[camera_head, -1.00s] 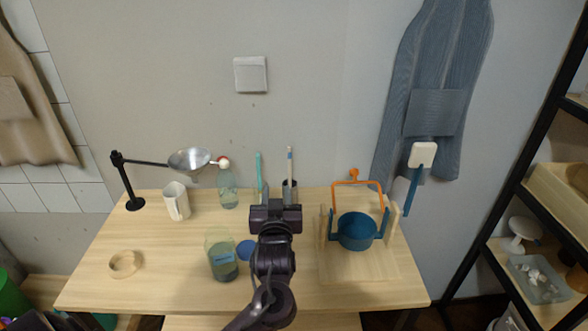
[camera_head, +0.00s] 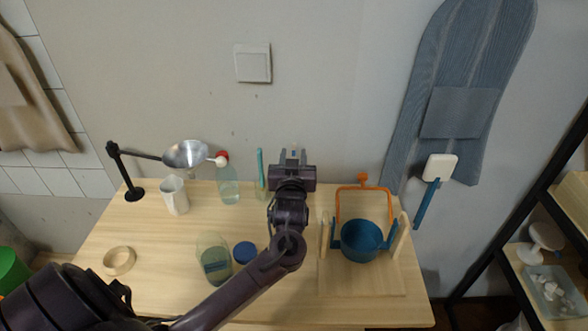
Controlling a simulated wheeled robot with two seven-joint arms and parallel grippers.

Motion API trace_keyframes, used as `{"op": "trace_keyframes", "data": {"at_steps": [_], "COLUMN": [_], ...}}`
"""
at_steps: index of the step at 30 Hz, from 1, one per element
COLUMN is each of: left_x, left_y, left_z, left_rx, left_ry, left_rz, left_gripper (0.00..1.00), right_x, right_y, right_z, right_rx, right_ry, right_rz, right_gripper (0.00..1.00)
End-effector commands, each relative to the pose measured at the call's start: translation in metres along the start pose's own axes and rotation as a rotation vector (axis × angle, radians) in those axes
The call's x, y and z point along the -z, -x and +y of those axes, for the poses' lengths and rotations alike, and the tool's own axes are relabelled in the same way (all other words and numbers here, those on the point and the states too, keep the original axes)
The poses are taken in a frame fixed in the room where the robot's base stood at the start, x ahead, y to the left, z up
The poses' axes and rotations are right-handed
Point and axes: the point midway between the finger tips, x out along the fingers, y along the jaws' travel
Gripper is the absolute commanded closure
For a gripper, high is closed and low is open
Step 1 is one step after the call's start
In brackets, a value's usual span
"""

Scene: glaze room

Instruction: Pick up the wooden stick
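My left gripper (camera_head: 293,156) reaches over the back of the table, seen from behind. Its two fingers stand apart, so it looks open. A thin upright stick with a light, orange-tinged tip (camera_head: 294,147) shows just past and between the fingers. The rest of the stick and the dark cup around it are hidden behind the gripper. I cannot tell whether the fingers touch the stick. My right gripper is not in view.
A teal stick (camera_head: 261,168) and a clear bottle (camera_head: 228,190) stand left of the gripper.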

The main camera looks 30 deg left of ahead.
Motion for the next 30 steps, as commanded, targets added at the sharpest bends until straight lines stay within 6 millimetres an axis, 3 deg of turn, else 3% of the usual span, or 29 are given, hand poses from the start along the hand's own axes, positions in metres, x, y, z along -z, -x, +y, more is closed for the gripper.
{"op": "trace_keyframes", "data": {"at_steps": [5, 13, 21, 30], "left_x": [0.002, 0.000, 0.000, 0.000], "left_y": [-0.021, -0.023, -0.023, -0.023], "left_z": [0.000, 0.000, 0.000, 0.000], "left_rx": [0.000, 0.000, -0.001, -0.001], "left_ry": [-0.002, 0.001, 0.001, 0.001], "left_rz": [0.000, 0.000, 0.000, 0.000], "left_gripper": [0.65, 0.65, 1.00, 1.00], "right_x": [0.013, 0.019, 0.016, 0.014], "right_y": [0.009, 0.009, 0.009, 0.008], "right_z": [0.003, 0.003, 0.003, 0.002], "right_rx": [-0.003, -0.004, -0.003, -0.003], "right_ry": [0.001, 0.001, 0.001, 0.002], "right_rz": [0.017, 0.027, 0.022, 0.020], "right_gripper": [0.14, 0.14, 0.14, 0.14]}}
